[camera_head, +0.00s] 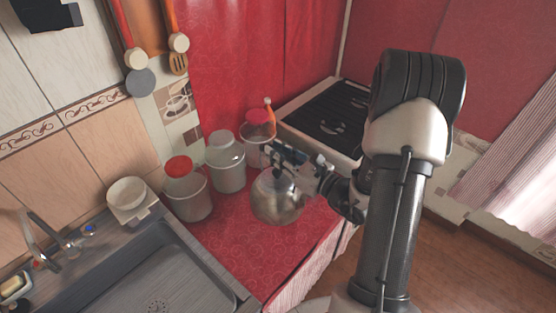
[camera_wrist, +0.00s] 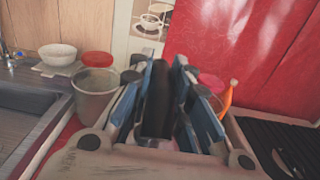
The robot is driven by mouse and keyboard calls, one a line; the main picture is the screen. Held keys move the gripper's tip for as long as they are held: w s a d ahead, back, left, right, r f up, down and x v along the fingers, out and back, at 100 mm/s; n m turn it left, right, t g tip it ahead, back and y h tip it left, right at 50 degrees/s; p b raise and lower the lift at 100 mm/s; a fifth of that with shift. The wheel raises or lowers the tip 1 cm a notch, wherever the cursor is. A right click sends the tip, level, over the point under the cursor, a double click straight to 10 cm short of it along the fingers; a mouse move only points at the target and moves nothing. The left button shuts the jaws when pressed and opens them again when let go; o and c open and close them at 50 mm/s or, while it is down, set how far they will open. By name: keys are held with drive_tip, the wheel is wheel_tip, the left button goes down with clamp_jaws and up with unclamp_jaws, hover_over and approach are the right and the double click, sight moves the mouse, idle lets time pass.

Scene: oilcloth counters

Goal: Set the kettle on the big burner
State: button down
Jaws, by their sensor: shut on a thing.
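The shiny metal kettle (camera_head: 277,197) is at the red oilcloth counter, just in front of the jars. I cannot tell if its base touches the cloth. My gripper (camera_head: 284,163) is above the kettle, shut on its handle. In the wrist view a dark handle (camera_wrist: 157,103) stands between the blue-grey fingers of my gripper (camera_wrist: 170,95); the kettle's body is hidden there. The stove (camera_head: 325,120), with a black top and pale frame, is beyond the kettle to the right. Its dark top (camera_wrist: 285,150) also shows in the wrist view. I cannot tell the burner sizes.
A red-lidded jar (camera_head: 188,190), a grey-lidded jar (camera_head: 226,163) and a jar (camera_head: 258,138) with an orange-handled tool stand close behind the kettle. The sink (camera_head: 165,275) lies to the left. Red oilcloth (camera_head: 235,240) is bare in front.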

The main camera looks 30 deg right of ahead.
drive_tip(key=shift+r+p, duration=0.9)
drive_tip(key=shift+r, duration=2.85)
drive_tip(key=s+a+f+n+g+y+b, duration=0.25)
drive_tip(key=a+f+n+g+y, duration=0.45)
drive_tip(key=a+f, duration=0.75)
wheel_tip(320, 180, up, 7)
drive_tip(key=y+p, duration=0.2)
drive_tip(key=p, duration=0.2)
wheel_tip(320, 180, down, 8)
drive_tip(key=m+t+h+b, duration=0.5)
drive_tip(key=h, duration=0.1)
drive_tip(key=shift+d+r+t+h, duration=0.2)
drive_tip(key=shift+r+t+h, duration=0.05)
drive_tip(key=shift+t+h, duration=0.15)
